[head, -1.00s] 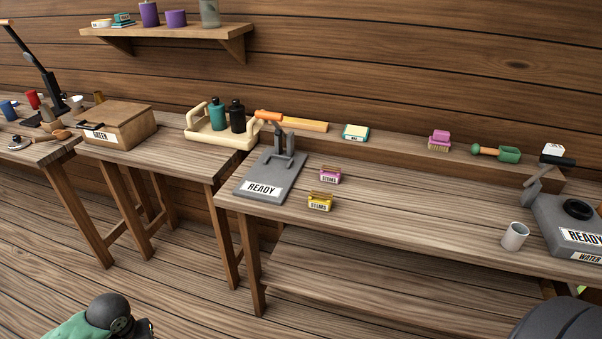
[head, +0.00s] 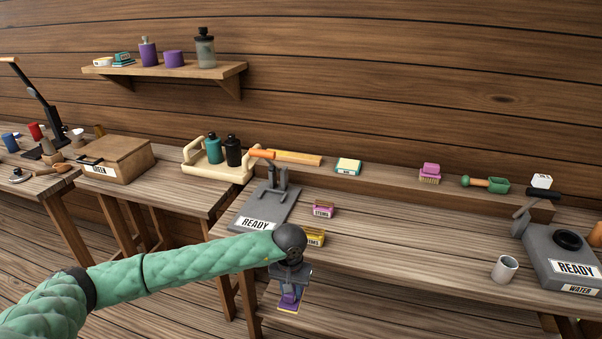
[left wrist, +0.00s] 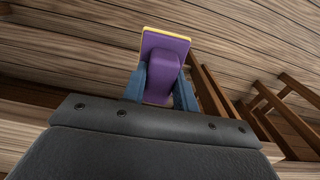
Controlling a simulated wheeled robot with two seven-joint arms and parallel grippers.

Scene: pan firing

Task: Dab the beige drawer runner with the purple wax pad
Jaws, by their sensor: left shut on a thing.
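My left gripper (head: 291,284) is in front of the near edge of the right-hand workbench, pointing down. It is shut on the purple wax pad (head: 289,302), which has a yellow edge. In the left wrist view the pad (left wrist: 166,58) sits between the two blue fingers of the gripper (left wrist: 160,88), its broad face outward and clear of any surface. I cannot make out a beige drawer runner for certain. My right gripper is not in view.
The middle of the benchtop is clear.

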